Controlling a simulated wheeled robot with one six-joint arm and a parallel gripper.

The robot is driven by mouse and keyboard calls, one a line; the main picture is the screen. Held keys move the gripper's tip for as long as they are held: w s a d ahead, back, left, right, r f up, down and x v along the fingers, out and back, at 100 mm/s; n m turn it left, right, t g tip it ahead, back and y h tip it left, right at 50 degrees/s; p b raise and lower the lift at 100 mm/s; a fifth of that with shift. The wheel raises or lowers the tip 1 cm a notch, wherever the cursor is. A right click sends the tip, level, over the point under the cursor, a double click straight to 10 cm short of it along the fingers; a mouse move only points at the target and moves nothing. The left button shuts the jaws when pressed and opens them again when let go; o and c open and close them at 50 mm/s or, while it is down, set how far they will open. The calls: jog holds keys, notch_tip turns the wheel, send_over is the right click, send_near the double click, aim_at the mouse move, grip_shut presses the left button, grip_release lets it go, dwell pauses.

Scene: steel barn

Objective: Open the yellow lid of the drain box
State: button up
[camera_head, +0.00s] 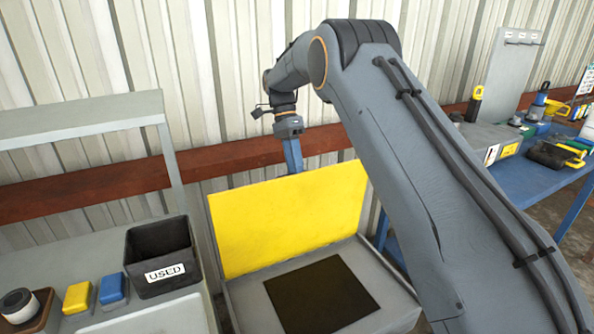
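The yellow lid (285,217) stands raised, close to upright, at the back of the grey drain box (389,282). A dark square opening (320,297) shows in the top of the box in front of it. My gripper (292,157) is at the top edge of the lid, on its far side, pointing down. Its lower end is hidden behind the lid, so I cannot tell whether it touches the lid or how its fingers stand.
A shelf bench on the left holds a black bin (160,245) marked USED, a yellow block (77,297) and a blue block (112,288). A blue table (535,178) with tools and a grey case stands at the right. A corrugated wall (240,70) is close behind the lid.

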jog(key=shift+r, duration=0.1)
jog(key=b+v, duration=0.3)
jog(key=v, duration=0.4)
jog(key=shift+r, duration=0.25)
jog(key=shift+w+a, duration=0.1)
jog(key=shift+w, duration=0.05)
